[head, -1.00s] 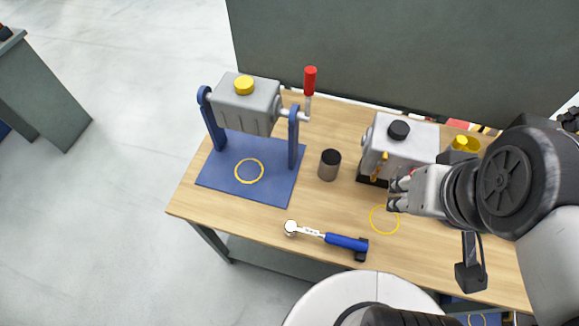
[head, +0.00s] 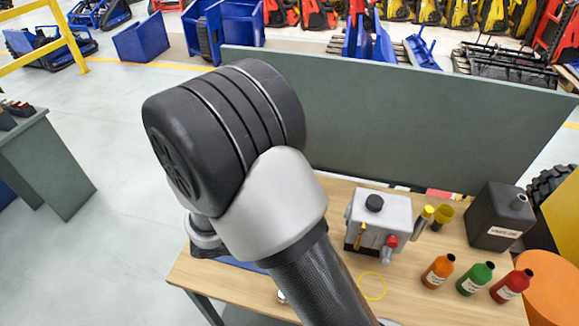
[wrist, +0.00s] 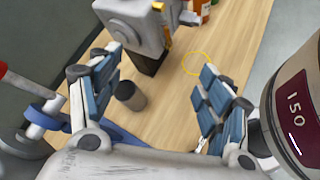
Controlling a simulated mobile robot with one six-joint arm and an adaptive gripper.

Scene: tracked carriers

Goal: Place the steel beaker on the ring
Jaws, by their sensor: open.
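The steel beaker (wrist: 130,96) is a small dark-topped grey cylinder standing upright on the wooden bench. In the wrist view it shows between my fingers, closer to the left one, and is not gripped. In the head view my arm hides it. A yellow ring (head: 372,286) lies flat on the bench in front of the grey box machine; it also shows in the wrist view (wrist: 196,62), beside the right fingertip. My gripper (wrist: 161,62) is open and empty, with its blue-padded fingers wide apart. In the head view my gripper is hidden behind the arm.
The grey machine (head: 380,222) with a black knob stands just beyond the beaker. The blue fixture (wrist: 45,115) with a red handle (wrist: 14,88) is close to my left finger. Orange (head: 438,271), green (head: 475,279) and red (head: 511,286) bottles and a black canister (head: 500,216) stand right.

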